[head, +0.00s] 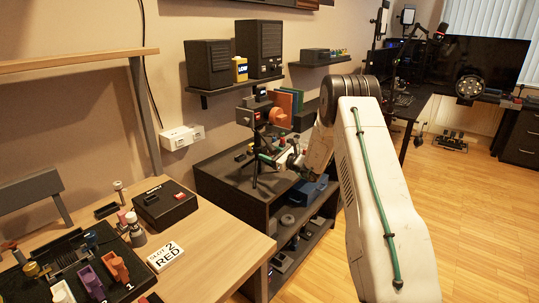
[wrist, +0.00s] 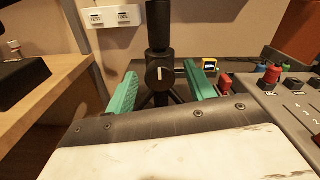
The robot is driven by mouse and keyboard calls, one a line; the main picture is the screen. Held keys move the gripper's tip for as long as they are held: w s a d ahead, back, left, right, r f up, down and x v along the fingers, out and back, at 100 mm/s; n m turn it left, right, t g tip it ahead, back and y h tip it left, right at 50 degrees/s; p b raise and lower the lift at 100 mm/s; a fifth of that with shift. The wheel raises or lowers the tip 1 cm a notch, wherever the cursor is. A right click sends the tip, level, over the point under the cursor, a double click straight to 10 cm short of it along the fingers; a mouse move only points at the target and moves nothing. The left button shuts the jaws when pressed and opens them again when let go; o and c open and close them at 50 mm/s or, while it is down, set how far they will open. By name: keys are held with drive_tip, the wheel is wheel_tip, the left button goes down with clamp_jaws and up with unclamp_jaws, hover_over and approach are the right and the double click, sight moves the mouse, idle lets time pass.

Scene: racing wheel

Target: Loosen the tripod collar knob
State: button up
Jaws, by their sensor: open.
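The black tripod (head: 256,166) stands on the dark shelf unit with a camera (head: 256,112) on top. In the wrist view its dark column (wrist: 158,28) rises at the centre. The collar knob (wrist: 160,75) is a round black part with a white line that stands nearly upright. My gripper (wrist: 161,80) is open, with one teal finger left and one right of the knob. I see clear space on both sides, and neither finger visibly touches it. In the head view my gripper (head: 272,157) is close to the tripod, and the knob is too small to make out.
The dark shelf unit (head: 232,192) bears the tripod. A grey panel with a red knob (wrist: 272,74) and sliders lies close on the right in the wrist view. A wooden table (head: 215,240) with small parts stands at the left. The wooden floor at right is open.

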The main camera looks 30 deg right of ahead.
drive_tip(key=c, duration=1)
